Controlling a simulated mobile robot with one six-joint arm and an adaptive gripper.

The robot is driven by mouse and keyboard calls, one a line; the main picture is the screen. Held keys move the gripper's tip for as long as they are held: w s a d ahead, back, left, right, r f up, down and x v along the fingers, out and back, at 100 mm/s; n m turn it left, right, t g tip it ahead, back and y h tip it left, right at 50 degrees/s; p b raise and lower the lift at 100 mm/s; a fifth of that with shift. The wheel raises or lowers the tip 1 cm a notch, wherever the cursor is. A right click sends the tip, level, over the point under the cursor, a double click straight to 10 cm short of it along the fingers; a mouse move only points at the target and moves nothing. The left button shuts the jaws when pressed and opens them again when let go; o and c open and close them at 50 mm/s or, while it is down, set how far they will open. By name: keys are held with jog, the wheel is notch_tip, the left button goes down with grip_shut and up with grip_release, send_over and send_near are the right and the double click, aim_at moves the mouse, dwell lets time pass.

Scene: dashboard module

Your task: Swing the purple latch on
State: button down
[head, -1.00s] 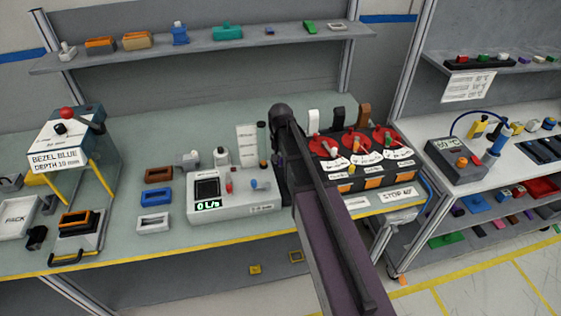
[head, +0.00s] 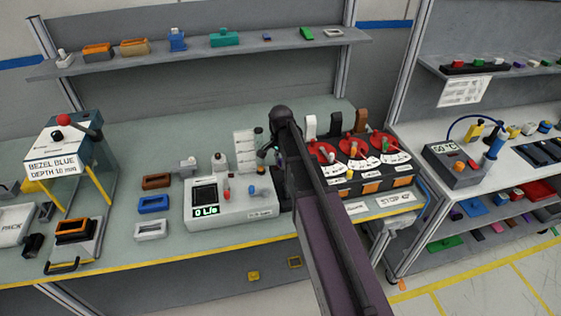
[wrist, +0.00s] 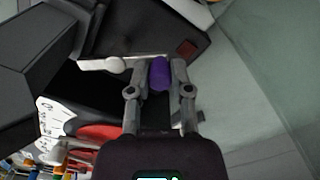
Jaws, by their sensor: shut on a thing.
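The purple latch handle (wrist: 160,76) is a short purple cylinder in the wrist view, just above the picture's middle. It sits by the end of a pale bar (wrist: 92,63) on a dark housing (wrist: 145,30). My gripper (wrist: 159,66) has one finger on each side of the handle and is shut on it. A whitish round knob (wrist: 115,65) lies on the bar just left of the fingers. In the head view my arm hides the latch and most of the gripper.
A panel with red dials (head: 355,147) stands right of my arm. A grey meter box (head: 231,203) reading 0 L/s stands left. A dark square red-marked spot (wrist: 187,47) is on the housing. Clear grey-green bench surface (wrist: 262,90) lies right in the wrist view.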

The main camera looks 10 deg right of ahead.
jog(key=c, duration=0.5)
grip_release()
jog(key=shift+d, duration=0.1)
jog(key=shift+c, duration=0.2)
jog(key=shift+s+a+n, duration=0.1)
jog(key=shift+a+n, duration=0.1)
jog(key=shift+n, duration=0.1)
